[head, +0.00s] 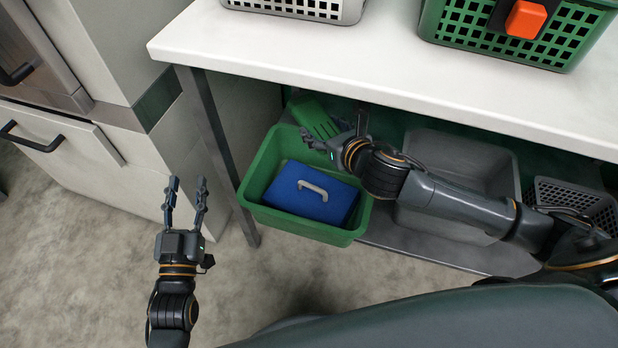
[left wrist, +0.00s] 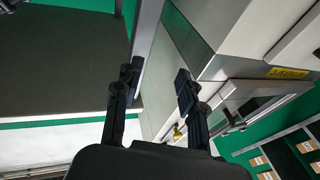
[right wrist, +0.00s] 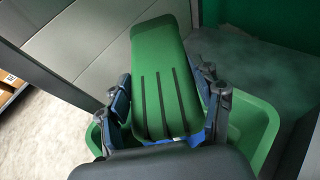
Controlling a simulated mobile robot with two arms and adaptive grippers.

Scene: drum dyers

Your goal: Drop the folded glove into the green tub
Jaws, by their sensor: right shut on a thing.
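The folded glove (head: 313,117) is green with dark stripes. My right gripper (head: 345,138) is shut on it and holds it above the back of the green tub (head: 262,172). In the right wrist view the glove (right wrist: 163,85) sits between the fingers of the right gripper (right wrist: 168,100), with the tub's rim (right wrist: 262,125) behind and below. The tub stands under the table and holds a blue box-like thing (head: 290,190) with a pale handle. My left gripper (head: 187,190) is open and empty, left of the tub; its spread fingers also show in the left wrist view (left wrist: 155,85).
The white tabletop (head: 300,45) overhangs the tub, with a metal leg (head: 222,165) at its left. A grey tub (head: 465,155) and a dark crate (head: 575,198) stand to the right. Drawers (head: 60,150) are at the left. The floor in front is clear.

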